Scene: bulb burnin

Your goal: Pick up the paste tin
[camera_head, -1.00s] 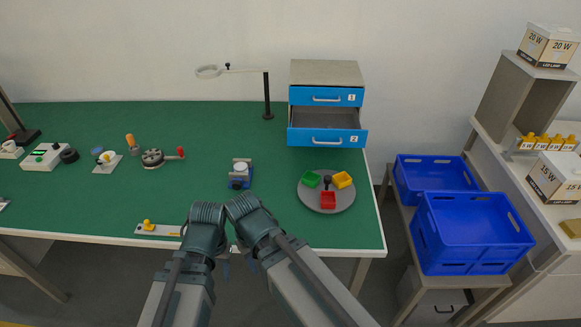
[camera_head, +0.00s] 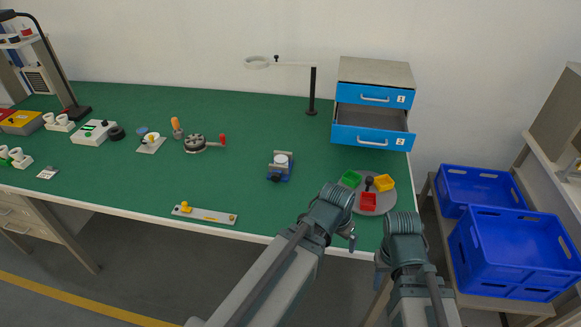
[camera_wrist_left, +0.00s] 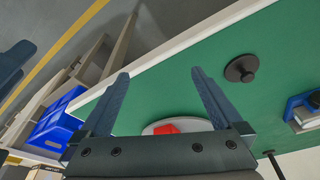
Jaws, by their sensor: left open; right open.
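I cannot tell for certain which thing is the paste tin. A dark round disc with a knob (camera_wrist_left: 241,69) lies on the green table top (camera_wrist_left: 225,110) in the left wrist view, right of my left fingers and apart from them; my arm seems to hide it in the head view. A white round piece (camera_head: 281,160) sits in a blue holder (camera_head: 279,174) on the table. My left gripper (camera_head: 350,240) is at the table's front edge; its fingers are apart and empty in the wrist view (camera_wrist_left: 160,73). My right gripper (camera_head: 380,272) is mostly hidden below its arm, off the edge.
A grey round plate (camera_head: 384,206) with red, green and yellow bins is just behind my arms. A drawer cabinet (camera_head: 372,98) has its lower drawer open. A magnifier stand (camera_head: 313,92) is at the back. Blue crates (camera_head: 515,250) stand at the right.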

